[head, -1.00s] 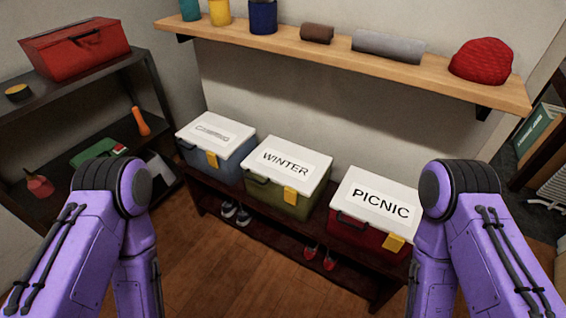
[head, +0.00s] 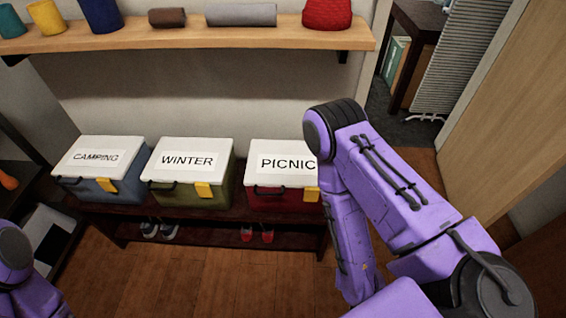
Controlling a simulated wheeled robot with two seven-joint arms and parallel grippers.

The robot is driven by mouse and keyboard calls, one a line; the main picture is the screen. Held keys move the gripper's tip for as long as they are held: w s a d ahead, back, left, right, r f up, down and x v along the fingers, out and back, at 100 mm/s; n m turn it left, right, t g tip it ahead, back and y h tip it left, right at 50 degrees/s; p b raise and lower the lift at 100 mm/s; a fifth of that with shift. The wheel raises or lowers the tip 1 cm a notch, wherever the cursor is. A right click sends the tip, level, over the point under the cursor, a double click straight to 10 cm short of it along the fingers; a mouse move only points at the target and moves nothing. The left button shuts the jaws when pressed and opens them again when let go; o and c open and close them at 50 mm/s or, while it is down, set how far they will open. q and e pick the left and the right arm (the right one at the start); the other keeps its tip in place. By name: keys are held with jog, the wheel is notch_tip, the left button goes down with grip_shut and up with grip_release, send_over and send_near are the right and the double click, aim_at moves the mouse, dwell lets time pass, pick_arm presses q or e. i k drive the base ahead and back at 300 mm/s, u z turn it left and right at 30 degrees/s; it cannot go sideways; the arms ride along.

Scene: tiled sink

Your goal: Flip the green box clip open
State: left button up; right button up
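The green box (head: 188,194) with a white lid labelled WINTER stands on the low dark bench, between the blue and red boxes. Its yellow clip (head: 203,190) is on the front, toward the right, and lies flat against the box under the lid edge. The lid is closed. A dark handle (head: 160,186) is on the front left. My purple arms show at the lower left and on the right, but neither gripper is in view. No part of my arms touches the green box.
The blue box (head: 98,189) labelled CAMPING stands left, the red box (head: 282,198) labelled PICNIC right, partly hidden by my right arm. A wooden shelf (head: 200,38) hangs above. Shoes sit under the bench (head: 215,232). Wooden floor in front is clear.

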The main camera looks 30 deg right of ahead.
aim_at(203, 189)
jog(key=k, duration=1.35)
jog(key=u, duration=0.75)
jog(key=i, duration=1.3)
jog(key=z, duration=0.6)
